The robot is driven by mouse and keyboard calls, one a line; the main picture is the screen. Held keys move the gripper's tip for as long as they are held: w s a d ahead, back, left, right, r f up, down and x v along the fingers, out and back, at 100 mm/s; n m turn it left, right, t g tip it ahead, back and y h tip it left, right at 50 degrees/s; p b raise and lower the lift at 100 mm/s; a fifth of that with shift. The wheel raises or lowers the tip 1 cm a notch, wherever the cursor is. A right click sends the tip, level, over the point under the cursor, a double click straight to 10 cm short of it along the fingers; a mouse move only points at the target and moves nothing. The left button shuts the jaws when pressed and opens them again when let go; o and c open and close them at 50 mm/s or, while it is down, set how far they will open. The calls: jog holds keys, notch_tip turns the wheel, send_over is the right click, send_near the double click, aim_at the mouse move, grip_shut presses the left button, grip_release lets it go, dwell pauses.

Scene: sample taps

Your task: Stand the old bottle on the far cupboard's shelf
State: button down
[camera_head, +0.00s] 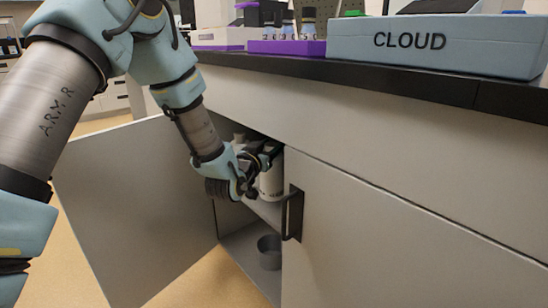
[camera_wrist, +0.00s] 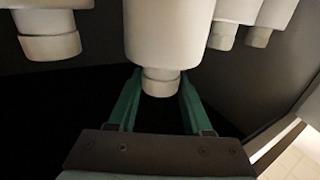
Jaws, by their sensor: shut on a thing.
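A white bottle (camera_head: 271,184) is in the open cupboard (camera_head: 246,244), at shelf height. My gripper (camera_head: 268,154) reaches in through the opening and is at the bottle's upper end. In the wrist view the same bottle (camera_wrist: 168,35) appears cap downward in the picture, and the green fingers of my gripper (camera_wrist: 162,98) are shut on it around its cap end. The bottle looks upright in the head view. Its base is hidden, so I cannot tell whether it touches the shelf (camera_head: 264,209). No label that marks it as old is readable.
Other white bottles stand on both sides in the wrist view, one left (camera_wrist: 48,38) and two right (camera_wrist: 226,30). The cupboard's left door (camera_head: 140,205) is open; its right door (camera_head: 400,240) is shut. A grey cup (camera_head: 269,252) stands below. A CLOUD box (camera_head: 430,45) is on the counter.

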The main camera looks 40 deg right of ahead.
jog(key=shift+x, duration=0.75)
jog(key=shift+f+b, duration=0.55)
jog(key=shift+f, duration=1.1)
jog(key=shift+f, duration=0.15)
jog(key=shift+c, duration=1.6)
grip_release()
jog(key=shift+r, duration=0.2)
jog(key=p+v, duration=0.1)
jog(key=v, duration=1.1)
